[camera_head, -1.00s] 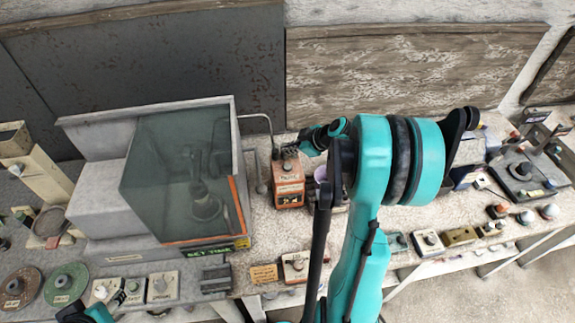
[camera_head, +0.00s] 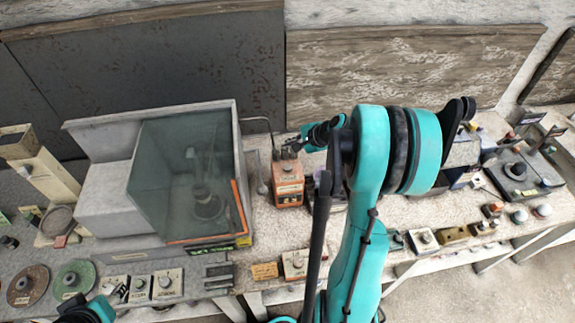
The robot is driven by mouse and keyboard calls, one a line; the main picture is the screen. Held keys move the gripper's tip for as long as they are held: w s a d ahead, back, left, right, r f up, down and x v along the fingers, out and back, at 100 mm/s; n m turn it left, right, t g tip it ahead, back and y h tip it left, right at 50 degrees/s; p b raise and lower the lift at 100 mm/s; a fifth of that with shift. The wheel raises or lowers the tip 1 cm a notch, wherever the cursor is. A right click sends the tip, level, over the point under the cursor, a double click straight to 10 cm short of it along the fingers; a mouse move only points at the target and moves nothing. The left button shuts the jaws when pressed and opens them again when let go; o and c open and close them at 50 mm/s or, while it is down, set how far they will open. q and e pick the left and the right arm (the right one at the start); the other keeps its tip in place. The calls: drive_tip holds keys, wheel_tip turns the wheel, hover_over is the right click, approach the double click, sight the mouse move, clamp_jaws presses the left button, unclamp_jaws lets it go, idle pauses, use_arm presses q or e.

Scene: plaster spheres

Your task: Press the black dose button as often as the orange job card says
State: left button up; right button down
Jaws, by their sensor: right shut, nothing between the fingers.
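An orange box (camera_head: 288,186) with a dark round knob on its front stands right of the glass-fronted cabinet. My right gripper (camera_head: 285,151) is shut and empty, with its fingertips at the top of this box. Whether they touch it I cannot tell. The black dose button is not clearly visible; the fingers may hide it. A small orange card (camera_head: 265,271) lies at the bench's front edge; its writing is too small to read. My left gripper (camera_head: 121,292) shows at the lower left near the white knob boxes, and its jaws are unclear.
The glass-fronted cabinet (camera_head: 190,185) fills the bench left of the orange box. White knob boxes (camera_head: 167,283) and another knob box (camera_head: 295,264) line the front edge. A joystick panel (camera_head: 518,172) stands at the right. My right arm hides part of the middle bench.

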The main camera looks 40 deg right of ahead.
drive_tip(key=m, duration=0.4)
drive_tip(key=shift+r, duration=0.2)
drive_tip(key=shift+f, duration=0.1)
drive_tip(key=b, duration=0.6)
hover_over(289, 168)
wheel_tip(289, 168, down, 8)
drive_tip(key=shift+r, duration=0.15)
drive_tip(key=shift+f+b, duration=0.3)
drive_tip(key=shift+f, duration=0.2)
idle(0.6)
drive_tip(key=shift+f+b, duration=0.4)
drive_tip(key=shift+b, duration=0.1)
drive_tip(key=shift+s+f+b, duration=0.1)
drive_tip(key=shift+f+b, duration=0.45)
idle(0.6)
drive_tip(key=shift+r+p, duration=0.7)
drive_tip(key=shift+r, duration=0.3)
